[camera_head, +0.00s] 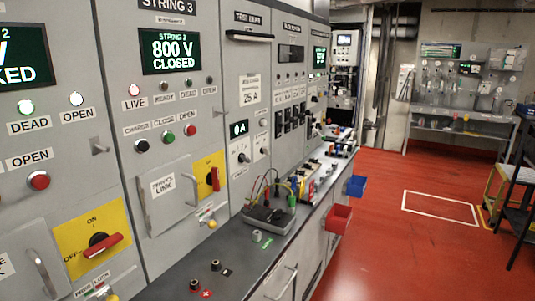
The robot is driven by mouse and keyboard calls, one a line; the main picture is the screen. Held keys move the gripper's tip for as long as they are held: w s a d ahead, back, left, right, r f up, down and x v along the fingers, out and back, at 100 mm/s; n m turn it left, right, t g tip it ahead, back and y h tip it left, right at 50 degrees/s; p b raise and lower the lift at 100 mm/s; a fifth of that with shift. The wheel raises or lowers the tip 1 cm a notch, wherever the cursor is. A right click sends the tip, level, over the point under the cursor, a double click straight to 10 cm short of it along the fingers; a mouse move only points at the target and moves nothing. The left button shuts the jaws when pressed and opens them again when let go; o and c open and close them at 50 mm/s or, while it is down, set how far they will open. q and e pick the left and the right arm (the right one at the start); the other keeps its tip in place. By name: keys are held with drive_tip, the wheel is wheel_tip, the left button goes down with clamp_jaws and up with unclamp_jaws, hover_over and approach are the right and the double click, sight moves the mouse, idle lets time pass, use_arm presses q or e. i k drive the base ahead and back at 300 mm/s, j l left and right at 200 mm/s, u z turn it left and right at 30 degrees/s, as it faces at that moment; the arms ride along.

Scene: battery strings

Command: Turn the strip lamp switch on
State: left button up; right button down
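I cannot pick out a switch labelled for a strip lamp; several small switches and labels are too small to read. A red-handled rotary switch on a yellow plate (98,243) is at the lower left, with ON and OFF marks. A smaller red rotary handle (214,179) sits on a yellow plate under the STRING 3 display (170,50), which reads 800 V CLOSED. Neither of my grippers is in view.
A dark counter (180,268) runs along the cabinets, carrying a test box with coloured leads (268,218). Red (338,219) and blue (356,186) bins project from its front. A workbench (455,132) stands at the back. The red floor (390,250) is mostly clear; a black-framed stand (518,195) is at right.

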sight(263, 149)
drive_tip(key=i+l, duration=0.15)
drive_tip(key=l, duration=0.15)
drive_tip(key=i+l, duration=0.15)
drive_tip(key=l, duration=0.2)
drive_tip(key=i+l+u, duration=0.1)
drive_tip(key=l, duration=0.2)
drive_tip(key=i+l, duration=0.2)
drive_tip(key=l, duration=0.15)
